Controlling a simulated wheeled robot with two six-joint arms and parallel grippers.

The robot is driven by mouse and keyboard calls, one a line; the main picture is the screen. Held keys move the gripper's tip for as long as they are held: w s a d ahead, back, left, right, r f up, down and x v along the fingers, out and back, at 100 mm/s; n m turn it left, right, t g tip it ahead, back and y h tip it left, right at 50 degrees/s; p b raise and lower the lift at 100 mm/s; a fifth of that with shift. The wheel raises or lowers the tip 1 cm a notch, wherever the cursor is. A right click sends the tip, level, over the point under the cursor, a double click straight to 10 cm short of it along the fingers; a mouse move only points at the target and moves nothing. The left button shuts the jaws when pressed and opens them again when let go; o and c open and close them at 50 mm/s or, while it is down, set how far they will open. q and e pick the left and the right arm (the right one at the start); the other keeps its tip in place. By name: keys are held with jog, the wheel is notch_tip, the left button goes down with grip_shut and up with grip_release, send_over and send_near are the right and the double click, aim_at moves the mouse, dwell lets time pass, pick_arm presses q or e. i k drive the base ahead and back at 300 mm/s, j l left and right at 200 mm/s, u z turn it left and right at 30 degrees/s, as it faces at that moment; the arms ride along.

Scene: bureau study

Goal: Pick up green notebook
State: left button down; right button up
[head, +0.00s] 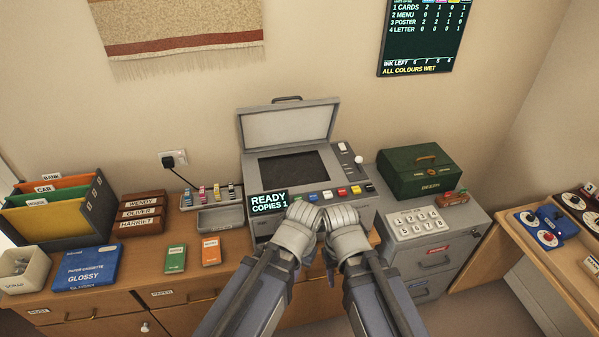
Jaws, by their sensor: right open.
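The green notebook (175,259) is a small upright-oriented rectangle with a white label, lying flat on the wooden desk left of the copier. My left gripper (303,214) and my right gripper (341,216) are side by side in front of the copier, both well to the right of the notebook. Nothing covers the notebook. My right gripper is open and I see nothing held in it. The fingers of my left gripper are seen from behind, so its opening is unclear.
An orange notebook (211,251) lies just right of the green one. Wooden name blocks (142,213) and a grey tray (220,219) are behind. The copier (262,227) stands right. Bare desk lies in front.

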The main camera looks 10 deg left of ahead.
aim_at(175, 258)
jog(key=k+j+z, duration=0.1)
jog(key=j, duration=0.25)
jog(key=k+j+z, duration=0.1)
jog(key=j, duration=0.3)
jog(key=k+j+z, duration=0.1)
jog(key=j, duration=0.25)
jog(key=k+j+z, duration=0.1)
jog(key=j, duration=0.25)
